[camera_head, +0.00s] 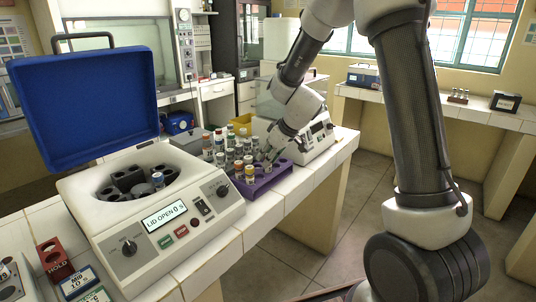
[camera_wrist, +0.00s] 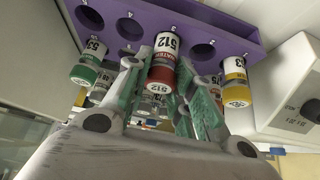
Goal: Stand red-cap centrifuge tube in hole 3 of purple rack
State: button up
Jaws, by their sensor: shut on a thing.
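The purple rack (camera_head: 268,184) stands on the tiled bench in the head view, with several tubes behind and around it. In the wrist view the rack (camera_wrist: 183,14) spans the top, with numbered holes, some of them empty. My gripper (camera_head: 270,156) is over the rack; in the wrist view its green-padded fingers (camera_wrist: 160,90) are shut around the red-cap tube (camera_wrist: 162,62), labelled 512. The tube's bottom end lines up with the hole marked 3. I cannot tell whether its tip is inside the hole. In the head view my fingers and other tubes largely hide it.
A green-cap tube (camera_wrist: 92,62) and a yellow-cap tube (camera_wrist: 235,82) stand on either side of my fingers. The open centrifuge (camera_head: 150,205) with its blue lid is left of the rack. A white instrument (camera_head: 310,138) stands close behind right.

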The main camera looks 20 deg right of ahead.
jog(key=o, duration=1)
jog(key=shift+o, duration=0.3)
jog(key=shift+o, duration=1.3)
jog(key=shift+r, duration=0.1)
jog(key=shift+r, duration=3.65)
